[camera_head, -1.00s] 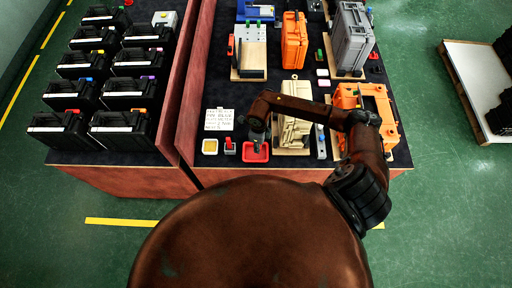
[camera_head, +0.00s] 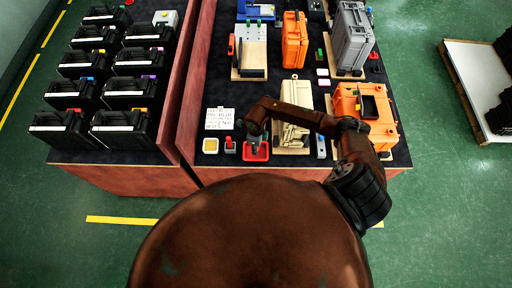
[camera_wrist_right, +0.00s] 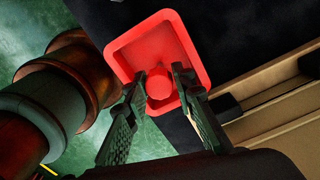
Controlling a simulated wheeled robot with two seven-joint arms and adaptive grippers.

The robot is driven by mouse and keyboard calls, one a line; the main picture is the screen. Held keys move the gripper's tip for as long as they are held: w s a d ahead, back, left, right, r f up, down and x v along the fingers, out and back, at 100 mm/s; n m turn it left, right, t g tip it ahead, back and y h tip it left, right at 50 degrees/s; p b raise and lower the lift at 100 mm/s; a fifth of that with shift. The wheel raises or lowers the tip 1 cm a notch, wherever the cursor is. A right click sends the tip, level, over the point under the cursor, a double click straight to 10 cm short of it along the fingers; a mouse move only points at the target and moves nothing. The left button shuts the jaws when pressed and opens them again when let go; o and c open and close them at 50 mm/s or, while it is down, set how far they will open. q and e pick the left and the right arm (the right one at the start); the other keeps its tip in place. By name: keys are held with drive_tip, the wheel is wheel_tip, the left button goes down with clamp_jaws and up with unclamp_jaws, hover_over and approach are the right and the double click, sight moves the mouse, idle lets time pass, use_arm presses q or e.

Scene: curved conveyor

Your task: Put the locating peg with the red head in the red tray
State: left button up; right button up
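The red tray (camera_head: 247,156) lies near the front edge of the right table. It fills the upper middle of the right wrist view (camera_wrist_right: 123,48). A round red head, which looks like the peg's (camera_wrist_right: 159,84), shows inside the tray's outline, between the fingertips. The rest of the peg is hidden. My right gripper (camera_wrist_right: 161,76) points down over the tray. Its fingers are apart, with a narrow gap visible beside the head on the right. Contact on the left side is unclear. My left gripper is not in view.
A small grey block with a red top (camera_head: 230,145) and a yellow tray (camera_head: 210,146) stand left of the red tray. A beige case (camera_head: 292,137) is close on its right, then an orange case (camera_head: 380,130). A white label card (camera_head: 219,118) lies behind.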

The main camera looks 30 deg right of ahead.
drive_tip(key=shift+o, duration=1.4)
drive_tip(key=shift+r, duration=0.2)
wheel_tip(320, 180, up, 12)
drive_tip(key=b, duration=0.1)
drive_tip(key=shift+b, duration=0.3)
